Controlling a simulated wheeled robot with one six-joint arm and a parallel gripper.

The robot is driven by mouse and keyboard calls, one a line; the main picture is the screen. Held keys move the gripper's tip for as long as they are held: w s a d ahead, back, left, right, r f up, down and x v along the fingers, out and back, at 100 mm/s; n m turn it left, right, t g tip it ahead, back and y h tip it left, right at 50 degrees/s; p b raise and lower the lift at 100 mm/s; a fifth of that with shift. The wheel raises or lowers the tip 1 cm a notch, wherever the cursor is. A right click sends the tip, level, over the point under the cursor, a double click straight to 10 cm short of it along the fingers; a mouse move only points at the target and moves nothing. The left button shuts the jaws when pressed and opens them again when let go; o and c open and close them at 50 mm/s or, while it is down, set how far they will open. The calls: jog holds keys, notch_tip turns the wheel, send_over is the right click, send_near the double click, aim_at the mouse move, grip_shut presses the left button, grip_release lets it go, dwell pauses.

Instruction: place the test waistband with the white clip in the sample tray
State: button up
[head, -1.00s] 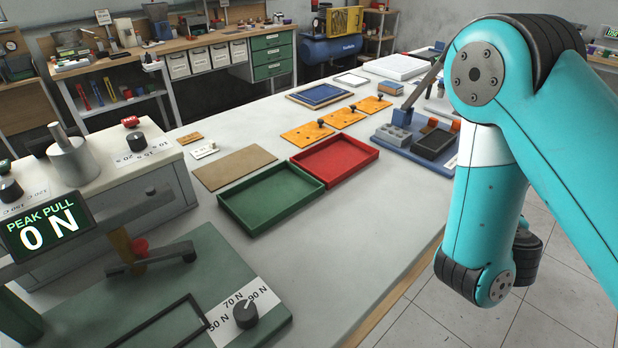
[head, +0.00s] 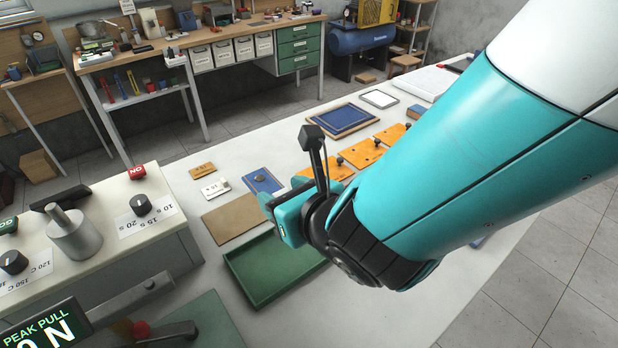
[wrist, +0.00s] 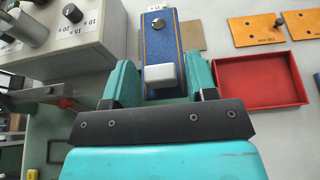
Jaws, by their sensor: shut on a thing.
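My gripper (head: 290,212) is above the bench, over the back part of the green tray (head: 262,297). In the wrist view my gripper (wrist: 158,72) is shut on a blue waistband (wrist: 160,45) with a round metal snap, its teal fingers on either side. A white block (wrist: 160,75), which looks like the white clip, sits on the near end of the waistband. The blue waistband's far end (head: 262,181) also shows beyond the fingers in the head view. The red tray (wrist: 260,83) is empty in the wrist view. Which tray is the sample tray I cannot tell.
A brown board (head: 232,215) lies behind the green tray. Small orange (head: 202,170) and white (head: 214,188) pieces lie beyond it. Orange plates (head: 362,152) and a blue panel (head: 345,120) are farther back. The tester with knobs (head: 95,220) stands left.

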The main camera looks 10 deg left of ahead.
aim_at(292, 273)
notch_tip(292, 273, down, 20)
jog(key=b, duration=0.3)
jog(key=shift+r+b, duration=0.25)
jog(key=shift+b, duration=0.05)
jog(key=shift+f, duration=0.1)
jog(key=o, duration=1)
jog(key=shift+c, duration=0.2)
